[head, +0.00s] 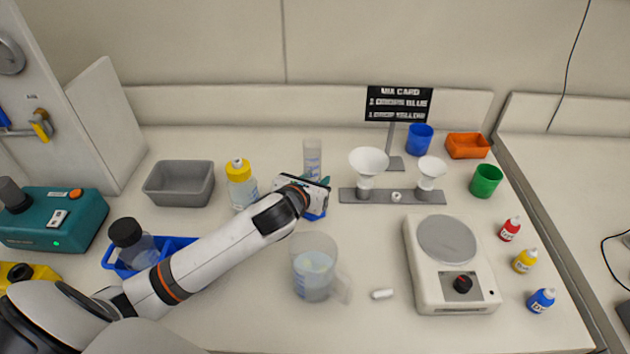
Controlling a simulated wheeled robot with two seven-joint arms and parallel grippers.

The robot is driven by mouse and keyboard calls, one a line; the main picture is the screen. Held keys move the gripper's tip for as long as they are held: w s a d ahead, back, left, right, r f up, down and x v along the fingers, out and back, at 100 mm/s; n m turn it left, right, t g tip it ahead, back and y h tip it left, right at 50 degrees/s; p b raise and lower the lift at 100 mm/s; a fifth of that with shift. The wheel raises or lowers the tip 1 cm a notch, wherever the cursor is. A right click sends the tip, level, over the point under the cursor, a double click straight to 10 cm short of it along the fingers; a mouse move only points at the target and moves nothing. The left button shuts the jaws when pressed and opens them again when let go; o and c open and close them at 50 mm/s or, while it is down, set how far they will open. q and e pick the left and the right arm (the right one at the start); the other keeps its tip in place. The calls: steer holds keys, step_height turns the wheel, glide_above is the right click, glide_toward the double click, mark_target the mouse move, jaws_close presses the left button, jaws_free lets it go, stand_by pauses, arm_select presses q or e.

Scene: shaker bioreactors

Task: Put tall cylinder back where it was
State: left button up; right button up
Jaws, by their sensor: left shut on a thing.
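The tall cylinder (312,155) is clear and graduated, and stands upright near the middle back of the bench. A blue base shows below my gripper. My left gripper (322,184) is shut on the cylinder at its lower part, and hides that part. I cannot tell whether the base touches the bench. My right gripper is not in view.
A beaker of liquid (314,274) stands in front of the cylinder. A yellow-capped bottle (241,186) is to its left, and a funnel rack (391,196) to its right. A grey bin (179,184), a hotplate (450,265) and a stir bar (382,294) lie around.

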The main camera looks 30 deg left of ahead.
arm_select(q)
steer(key=o, duration=1.1)
steer(key=shift+f, duration=0.15)
steer(key=shift+c, duration=0.2)
steer(key=shift+s+r, duration=0.15)
steer(key=shift+r, duration=0.1)
steer(key=v, duration=1.1)
steer(key=shift+s+r+b, duration=0.15)
steer(key=shift+s+b, duration=0.15)
steer(key=shift+b, duration=0.15)
